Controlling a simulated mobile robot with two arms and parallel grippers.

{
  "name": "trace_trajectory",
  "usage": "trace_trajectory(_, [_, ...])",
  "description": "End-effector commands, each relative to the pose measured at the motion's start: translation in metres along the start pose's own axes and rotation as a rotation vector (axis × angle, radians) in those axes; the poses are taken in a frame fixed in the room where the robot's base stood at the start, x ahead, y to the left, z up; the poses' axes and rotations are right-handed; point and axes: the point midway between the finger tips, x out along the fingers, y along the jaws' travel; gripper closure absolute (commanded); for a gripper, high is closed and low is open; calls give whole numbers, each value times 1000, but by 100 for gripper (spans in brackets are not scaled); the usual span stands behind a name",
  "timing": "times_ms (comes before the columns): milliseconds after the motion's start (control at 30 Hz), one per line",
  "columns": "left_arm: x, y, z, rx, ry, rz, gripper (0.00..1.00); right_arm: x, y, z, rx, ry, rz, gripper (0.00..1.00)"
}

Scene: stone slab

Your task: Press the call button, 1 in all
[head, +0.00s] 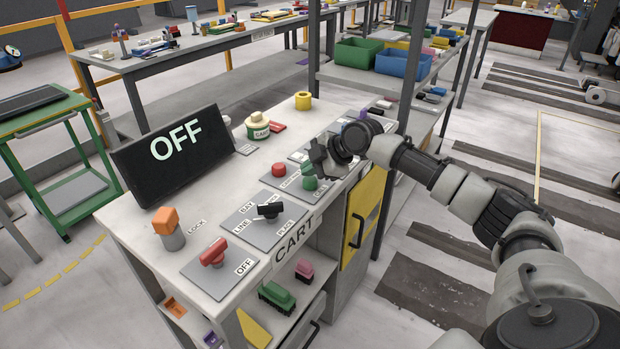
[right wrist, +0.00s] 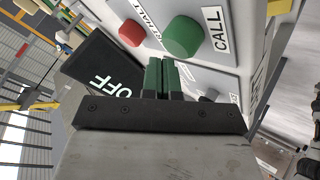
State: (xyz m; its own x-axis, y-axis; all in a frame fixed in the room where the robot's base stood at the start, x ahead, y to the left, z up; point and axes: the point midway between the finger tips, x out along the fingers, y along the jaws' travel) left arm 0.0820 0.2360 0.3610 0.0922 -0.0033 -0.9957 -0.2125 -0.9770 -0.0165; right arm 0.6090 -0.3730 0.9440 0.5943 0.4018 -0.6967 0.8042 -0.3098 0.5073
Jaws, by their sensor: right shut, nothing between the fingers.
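The call button is a green round button beside a "CALL" label in the right wrist view (right wrist: 183,37). In the head view it shows as a green button (head: 309,184) on the cart's grey panel, partly behind my right gripper (head: 317,159). My right gripper is shut and empty, with its dark green fingertips (right wrist: 161,66) just short of the button's edge in the wrist picture. I cannot tell the exact gap. My left gripper is not in view.
A red button (head: 279,169) sits beside the green one. A black knob (head: 268,210), a red handle (head: 214,252) and an orange-topped post (head: 168,228) stand on the same cart top. A black screen (head: 165,155) reads "OFF". A yellow roll (head: 303,100) lies farther back.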

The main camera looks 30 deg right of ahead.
Motion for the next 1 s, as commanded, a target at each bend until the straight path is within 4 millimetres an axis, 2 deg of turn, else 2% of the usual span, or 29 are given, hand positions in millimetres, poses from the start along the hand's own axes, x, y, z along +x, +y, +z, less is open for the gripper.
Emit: trace_trajectory(1000, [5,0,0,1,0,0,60,9,-7,6,0,-1,-2,100])
